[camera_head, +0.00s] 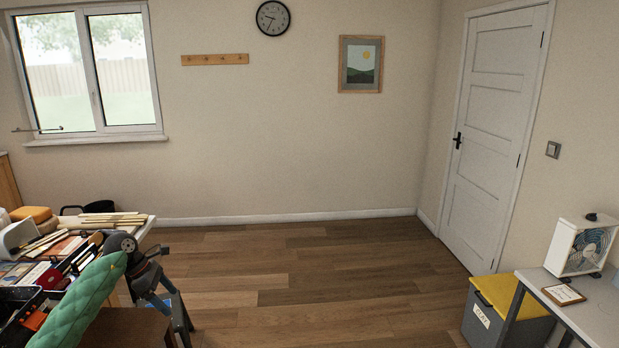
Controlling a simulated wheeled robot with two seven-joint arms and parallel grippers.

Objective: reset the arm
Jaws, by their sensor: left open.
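My left gripper (152,275) is at the lower left, a dark grey and black shape beside the right end of the cluttered table (140,232). It is open, and I see nothing held in it. Its fingers are small and partly hidden against the dark parts around them. I cannot tell whether it touches the table. A green quilted shape (92,296) stands just left of it and covers part of the table. My right gripper is not in view.
The table holds wooden sticks (112,219), an orange sponge-like block (31,213) and several tools. The wooden floor (320,270) in the middle is clear. At the right are a grey bin with a yellow lid (500,292) and a desk with a fan (584,246).

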